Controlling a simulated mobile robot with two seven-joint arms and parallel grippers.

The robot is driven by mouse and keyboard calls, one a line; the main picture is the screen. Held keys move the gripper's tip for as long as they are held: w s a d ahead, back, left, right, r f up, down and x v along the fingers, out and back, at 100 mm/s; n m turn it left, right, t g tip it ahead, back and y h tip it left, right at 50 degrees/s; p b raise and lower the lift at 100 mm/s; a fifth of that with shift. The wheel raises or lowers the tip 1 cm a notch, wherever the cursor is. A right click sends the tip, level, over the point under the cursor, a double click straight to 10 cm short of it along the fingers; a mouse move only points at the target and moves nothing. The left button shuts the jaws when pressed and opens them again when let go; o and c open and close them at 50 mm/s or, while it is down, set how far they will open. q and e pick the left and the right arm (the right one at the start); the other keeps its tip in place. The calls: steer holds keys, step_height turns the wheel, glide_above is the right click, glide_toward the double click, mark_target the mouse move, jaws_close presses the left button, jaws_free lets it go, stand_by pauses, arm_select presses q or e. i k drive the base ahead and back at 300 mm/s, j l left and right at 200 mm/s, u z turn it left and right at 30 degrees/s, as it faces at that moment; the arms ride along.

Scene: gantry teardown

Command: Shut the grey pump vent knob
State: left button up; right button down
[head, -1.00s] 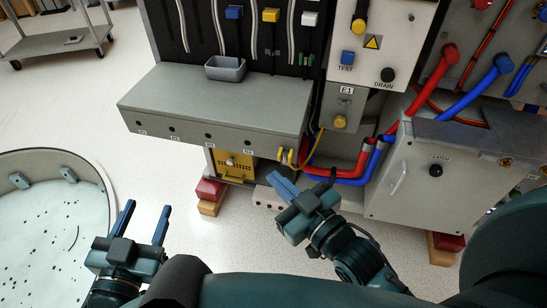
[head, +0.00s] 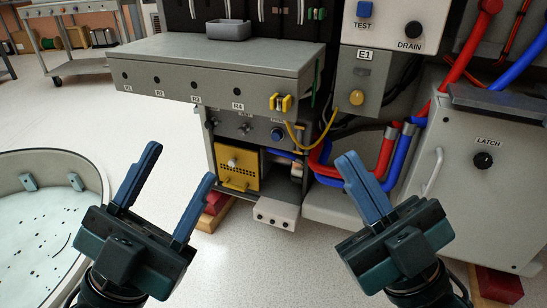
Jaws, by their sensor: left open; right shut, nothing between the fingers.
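Under the grey shelf (head: 215,55), a recessed grey panel carries a small grey knob (head: 245,128) and a blue knob (head: 277,134). The labels there are too small to read, so I cannot tell for sure which is the pump vent knob. Below it a yellow plate (head: 238,180) has a pale knob (head: 232,163). My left gripper (head: 181,165) is open and empty, in front of and left of this panel. My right gripper (head: 347,158) is shut and empty, right of the panel, in front of the red and blue hoses. Neither gripper touches a knob.
A yellow cable (head: 296,139) hangs at the shelf's right end. Red hoses (head: 386,152) and blue hoses (head: 403,158) run beside the grey LATCH cabinet (head: 465,205). A round pale tub (head: 88,170) stands at left. A white block (head: 277,212) sits low in front.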

mark_target(242, 132)
steer(key=i+j+z, duration=0.1)
steer(key=z, duration=0.25)
steer(key=i+j+z, duration=0.1)
steer(key=z, duration=0.25)
steer(key=j+z, duration=0.35)
steer(key=i+l, duration=0.05)
